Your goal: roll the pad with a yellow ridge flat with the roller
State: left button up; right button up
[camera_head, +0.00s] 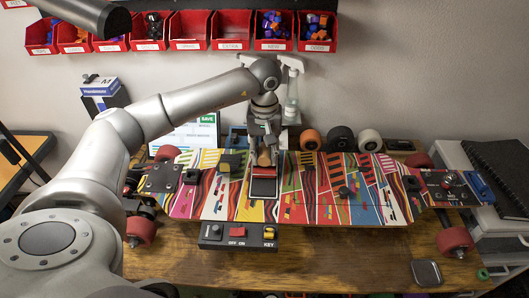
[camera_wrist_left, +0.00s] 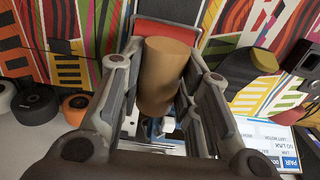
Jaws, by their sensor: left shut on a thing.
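My left gripper (camera_head: 265,150) is over the middle-left of the colourful skateboard deck (camera_head: 305,212), pointing down. In the left wrist view, its fingers (camera_wrist_left: 163,68) are closed around a brown cylindrical roller (camera_wrist_left: 165,85). In the head view, only a little of the brown roller (camera_head: 264,158) shows below the fingers. A dark pad with red edging (camera_head: 264,187) lies on the deck just in front of the roller. Its red part (camera_wrist_left: 165,30) shows beyond the roller in the wrist view. No yellow ridge is clear on it; roller contact cannot be told. My right gripper is not in view.
A switch box (camera_head: 238,236) with a red switch and yellow key stands at the deck's front edge. A small metal tray (camera_head: 426,273) lies front right. The front table is mostly clear.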

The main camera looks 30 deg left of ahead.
pick_arm(q)
jog(key=shift+r+p, duration=1.85)
jog(key=shift+r, duration=1.65)
